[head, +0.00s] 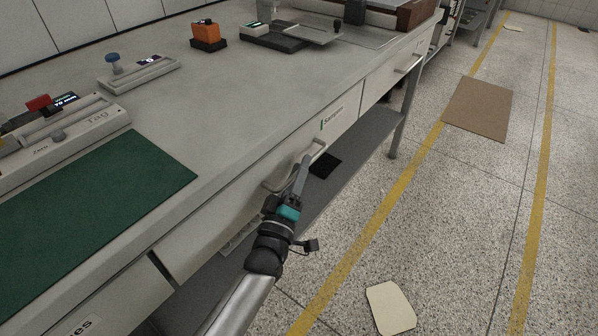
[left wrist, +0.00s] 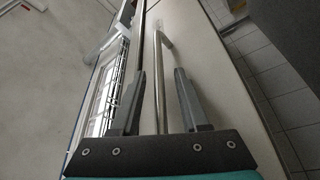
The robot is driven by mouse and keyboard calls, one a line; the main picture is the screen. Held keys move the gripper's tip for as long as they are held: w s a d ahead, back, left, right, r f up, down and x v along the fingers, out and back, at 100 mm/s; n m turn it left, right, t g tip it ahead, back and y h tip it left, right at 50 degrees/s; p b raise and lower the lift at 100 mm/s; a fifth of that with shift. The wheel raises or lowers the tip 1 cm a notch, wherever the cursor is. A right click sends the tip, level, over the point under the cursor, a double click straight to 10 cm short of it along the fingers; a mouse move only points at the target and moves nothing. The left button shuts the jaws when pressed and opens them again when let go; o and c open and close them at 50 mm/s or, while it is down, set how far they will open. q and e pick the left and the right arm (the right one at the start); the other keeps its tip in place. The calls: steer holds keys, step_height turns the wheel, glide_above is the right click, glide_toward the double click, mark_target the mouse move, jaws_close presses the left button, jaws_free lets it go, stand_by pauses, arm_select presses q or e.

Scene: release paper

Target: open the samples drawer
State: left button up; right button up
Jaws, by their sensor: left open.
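The samples drawer (head: 318,134) is in the front of the long grey bench, with a label reading "Samples" near its upper right corner. I cannot tell whether its front stands slightly out from the bench. Its metal bar handle (head: 318,150) is partly hidden behind my left gripper (head: 302,172). In the left wrist view the handle bar (left wrist: 160,85) runs between the two fingers of my open left gripper (left wrist: 160,100), with visible space on both sides. My right gripper is not in view.
On the bench top (head: 185,110) are a green mat (head: 95,190), instruments and an orange block (head: 208,36). A lower shelf (head: 365,140) runs under the bench. A brown sheet (head: 478,108) and a pale sheet (head: 390,308) lie on the otherwise open floor at right.

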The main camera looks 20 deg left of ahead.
arm_select(q)
jaws_close()
stand_by(0.3)
stand_by(1.1)
